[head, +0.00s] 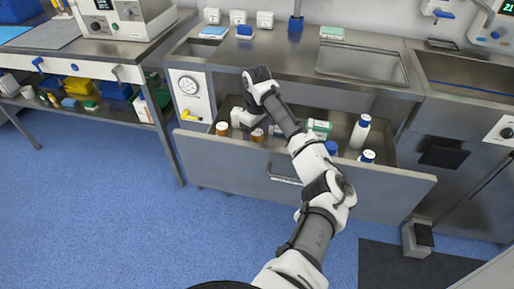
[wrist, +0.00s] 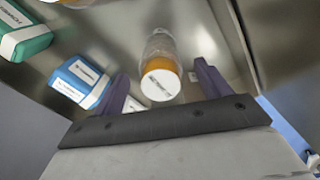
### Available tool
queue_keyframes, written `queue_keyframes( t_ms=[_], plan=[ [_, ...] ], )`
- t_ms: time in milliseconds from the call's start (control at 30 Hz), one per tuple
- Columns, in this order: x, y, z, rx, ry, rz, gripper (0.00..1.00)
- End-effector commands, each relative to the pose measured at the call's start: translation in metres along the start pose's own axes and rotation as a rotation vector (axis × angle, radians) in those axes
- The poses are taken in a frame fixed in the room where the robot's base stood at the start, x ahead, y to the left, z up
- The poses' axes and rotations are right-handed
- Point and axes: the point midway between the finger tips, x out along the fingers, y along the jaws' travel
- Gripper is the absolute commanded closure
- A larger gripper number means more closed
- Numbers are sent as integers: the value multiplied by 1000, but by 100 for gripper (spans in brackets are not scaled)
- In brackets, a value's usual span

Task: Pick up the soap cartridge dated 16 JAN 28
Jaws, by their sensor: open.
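The drawer (head: 220,165) stands open under the counter, and my arm reaches down into its left part. In the wrist view a clear container with orange contents and a white printed end (wrist: 160,85) lies between and beyond my gripper's (wrist: 164,88) two dark fingers. The fingers are spread, and I cannot tell whether they touch it. I cannot read a date on it, so I cannot tell if it is the soap cartridge dated 16 JAN 28. In the head view two amber containers (head: 222,128) (head: 257,135) show beside my arm; the fingertips are hidden there.
A blue-and-white box (wrist: 80,83) and a green-and-white box (wrist: 25,38) lie left of my gripper. The drawer walls bound the space closely.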

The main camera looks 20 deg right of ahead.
Motion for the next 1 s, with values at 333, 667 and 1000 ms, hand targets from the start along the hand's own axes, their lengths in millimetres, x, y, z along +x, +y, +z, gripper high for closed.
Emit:
queue_keyframes(
  t_ms=[333,667,1000],
  plan=[
    [32,-2,2,1,-1,0,24],
    [31,-2,2,0,0,0,48],
    [30,-1,2,0,1,1,82]
  ],
)
